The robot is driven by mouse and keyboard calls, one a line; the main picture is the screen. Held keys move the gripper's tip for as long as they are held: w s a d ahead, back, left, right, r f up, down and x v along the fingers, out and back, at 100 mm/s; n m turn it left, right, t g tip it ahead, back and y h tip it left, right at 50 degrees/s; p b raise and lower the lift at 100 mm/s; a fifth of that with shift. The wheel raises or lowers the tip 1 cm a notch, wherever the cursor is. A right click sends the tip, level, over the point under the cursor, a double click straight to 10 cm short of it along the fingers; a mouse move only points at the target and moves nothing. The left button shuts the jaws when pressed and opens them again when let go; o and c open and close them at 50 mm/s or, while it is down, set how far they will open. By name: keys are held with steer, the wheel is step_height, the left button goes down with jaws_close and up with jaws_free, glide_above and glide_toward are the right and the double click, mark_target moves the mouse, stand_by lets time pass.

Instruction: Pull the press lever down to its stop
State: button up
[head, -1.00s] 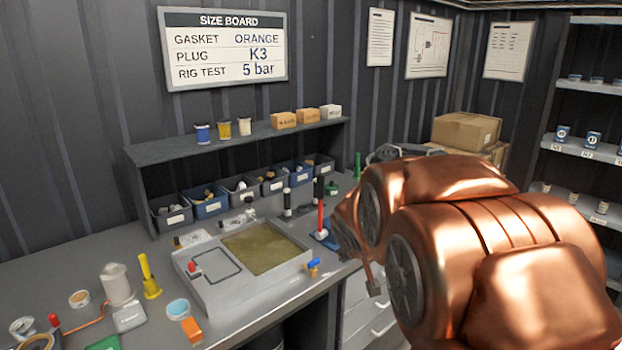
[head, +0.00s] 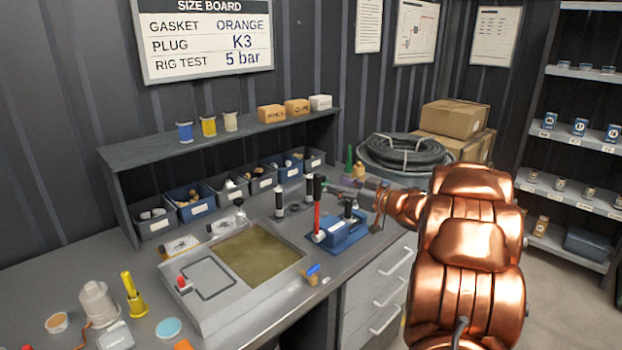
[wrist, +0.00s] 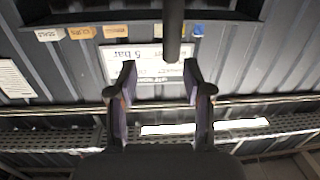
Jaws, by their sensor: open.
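A blue press (head: 345,236) stands on the bench right of the grey tray. An upright red lever (head: 317,210) with a black grip rises at its left side, and a shorter black-topped post (head: 348,209) stands at its right. My gripper (head: 378,210) is small in the head view, just right of the press and apart from the red lever. In the wrist view my gripper (wrist: 158,82) is open and empty, its fingers spread. A dark round bar (wrist: 173,28) comes in from the top edge, ahead of the gap between the fingers; I cannot tell which handle it is.
The grey tray (head: 205,314) and a black-handled tool (head: 279,203) are left of the press. A coiled black hose (head: 405,152) and cardboard boxes (head: 455,119) are behind my arm. Drawers (head: 385,290) are below the bench's right end. The wall board (wrist: 120,66) appears upside down in the wrist view.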

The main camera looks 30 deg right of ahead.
mark_target(317, 195)
steer(key=shift+n+y, duration=0.3)
steer(key=shift+y, duration=0.5)
steer(key=shift+a+f+p+x, duration=0.1)
steer(key=shift+p+x, duration=0.25)
steer(key=shift+x, duration=0.9)
steer(key=shift+a+f+p+x, duration=0.15)
steer(key=shift+p+x, duration=0.2)
steer(key=shift+x, duration=0.9)
steer(key=shift+a+f+p+x, duration=0.1)
steer(key=shift+p+x, duration=0.25)
steer(key=shift+x, duration=0.85)
steer(key=shift+s, duration=0.15)
jaws_close()
